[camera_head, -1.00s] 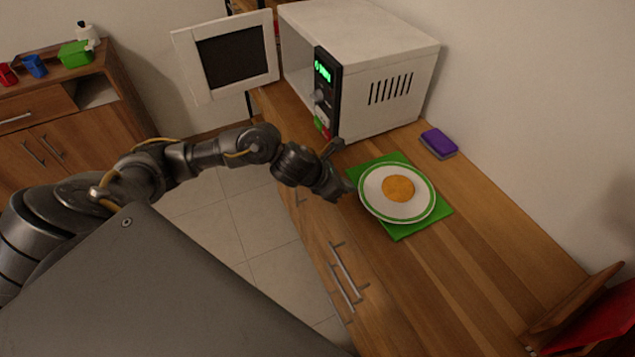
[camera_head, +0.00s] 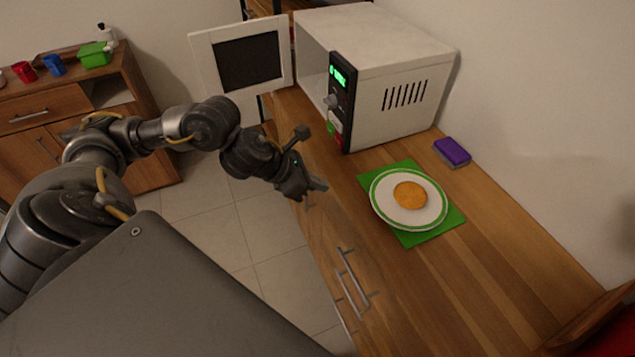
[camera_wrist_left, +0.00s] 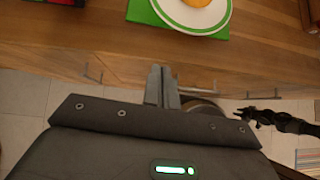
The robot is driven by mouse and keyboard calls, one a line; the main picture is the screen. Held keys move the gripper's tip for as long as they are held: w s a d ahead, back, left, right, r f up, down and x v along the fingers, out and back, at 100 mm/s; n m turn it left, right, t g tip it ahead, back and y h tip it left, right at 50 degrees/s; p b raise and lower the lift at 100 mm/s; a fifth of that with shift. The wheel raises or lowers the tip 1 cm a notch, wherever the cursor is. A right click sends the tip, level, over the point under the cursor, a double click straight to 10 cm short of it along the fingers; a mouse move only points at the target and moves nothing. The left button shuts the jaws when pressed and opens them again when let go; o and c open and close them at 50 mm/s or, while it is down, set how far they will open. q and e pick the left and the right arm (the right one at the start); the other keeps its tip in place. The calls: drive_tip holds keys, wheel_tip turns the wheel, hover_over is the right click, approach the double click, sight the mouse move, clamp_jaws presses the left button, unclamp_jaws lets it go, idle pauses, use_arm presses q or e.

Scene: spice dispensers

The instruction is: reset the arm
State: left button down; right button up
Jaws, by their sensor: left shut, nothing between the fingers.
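My left gripper (camera_head: 318,187) hangs in front of the counter's front edge, left of the plate and clear of it. It is shut and empty. In the left wrist view its closed fingers (camera_wrist_left: 163,82) point at the cabinet front, with the plate's near part (camera_wrist_left: 193,16) at the top. My right gripper does not show in the head view. A dark arm part (camera_wrist_left: 275,120) shows at the right of the left wrist view; its jaws are too small to tell.
A white plate (camera_head: 385,205) with an orange round food (camera_head: 409,195) rests on a green mat (camera_head: 453,216) on the counter (camera_head: 480,270). Behind stands a white microwave (camera_head: 400,60), its door (camera_head: 205,55) open. A purple sponge (camera_head: 452,150) lies right. A side cabinet (camera_head: 60,110) holds cups.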

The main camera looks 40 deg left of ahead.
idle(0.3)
use_arm(q)
drive_tip(key=s+d+f+n+t, duration=0.1)
drive_tip(key=d+f+n+t, duration=0.1)
drive_tip(key=d+n, duration=0.5)
drive_tip(key=d+f+n+t, duration=0.1)
drive_tip(key=d+f+n, duration=0.1)
drive_tip(key=n, duration=0.9)
drive_tip(key=s+a+f+n+g+y, duration=0.3)
drive_tip(key=s+f+n, duration=0.4)
drive_tip(key=s+n, duration=0.4)
drive_tip(key=s+a+f+n+g+y, duration=0.2)
drive_tip(key=s+a+f+n+g, duration=0.15)
drive_tip(key=s+f+n, duration=0.65)
wheel_tip(320, 180, down, 22)
drive_tip(key=w+n+g, duration=0.1)
drive_tip(key=n+g, duration=0.1)
drive_tip(key=s+a+f, duration=0.2)
drive_tip(key=s+f, duration=1.4)
drive_tip(key=shift+s+g, duration=0.35)
